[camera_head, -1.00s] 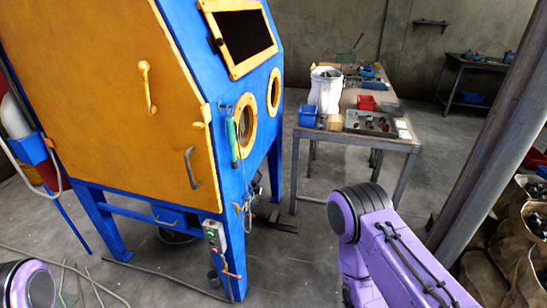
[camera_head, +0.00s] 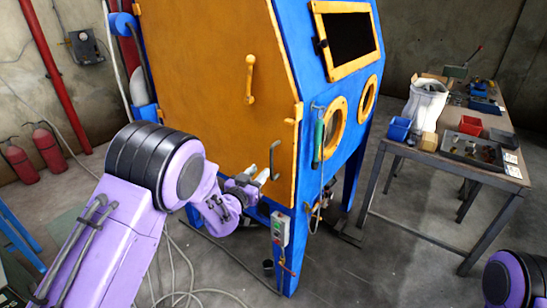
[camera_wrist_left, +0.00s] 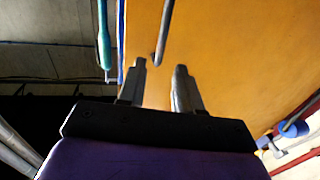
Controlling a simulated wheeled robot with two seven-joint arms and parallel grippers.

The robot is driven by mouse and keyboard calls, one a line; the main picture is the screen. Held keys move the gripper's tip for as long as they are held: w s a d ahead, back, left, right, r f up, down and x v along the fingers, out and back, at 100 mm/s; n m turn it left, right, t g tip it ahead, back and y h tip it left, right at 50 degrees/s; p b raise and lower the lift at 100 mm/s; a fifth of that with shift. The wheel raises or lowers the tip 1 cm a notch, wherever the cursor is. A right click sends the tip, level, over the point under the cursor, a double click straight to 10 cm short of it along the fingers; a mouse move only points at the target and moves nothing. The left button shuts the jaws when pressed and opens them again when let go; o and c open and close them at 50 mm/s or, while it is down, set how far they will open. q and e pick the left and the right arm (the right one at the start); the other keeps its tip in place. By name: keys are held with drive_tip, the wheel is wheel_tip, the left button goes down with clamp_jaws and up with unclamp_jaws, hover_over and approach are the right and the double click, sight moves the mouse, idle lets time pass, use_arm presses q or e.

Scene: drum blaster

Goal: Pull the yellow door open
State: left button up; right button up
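The yellow door (camera_head: 205,70) is the large side panel of a blue cabinet (camera_head: 285,60) and looks shut. A grey bar handle (camera_head: 274,160) is near its lower right edge; a yellow lever handle (camera_head: 249,80) is higher up. My left gripper (camera_head: 260,180) is at the grey handle, low on the door. In the left wrist view its two fingers (camera_wrist_left: 160,68) are apart, and the grey handle (camera_wrist_left: 166,25) runs down to a point between and just beyond the tips. Contact cannot be told. My right gripper is out of view; only part of my right arm shows.
A workbench (camera_head: 430,160) with bins and tools stands at the right. A control box (camera_head: 280,228) hangs on the cabinet's front leg. Hoses (camera_head: 190,285) lie on the floor below. Red fire extinguishers (camera_head: 47,148) stand at the far left.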

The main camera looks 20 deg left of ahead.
sight(271, 158)
use_arm(q)
drive_tip(key=w+p, duration=0.1)
drive_tip(key=w, duration=0.2)
drive_tip(key=w+d, duration=0.1)
drive_tip(key=w, duration=0.3)
drive_tip(key=w+p, duration=0.1)
drive_tip(key=w, duration=0.2)
drive_tip(key=shift+w+d+f+p, duration=0.1)
drive_tip(key=shift+w+d+p, duration=0.05)
drive_tip(key=shift+p, duration=0.2)
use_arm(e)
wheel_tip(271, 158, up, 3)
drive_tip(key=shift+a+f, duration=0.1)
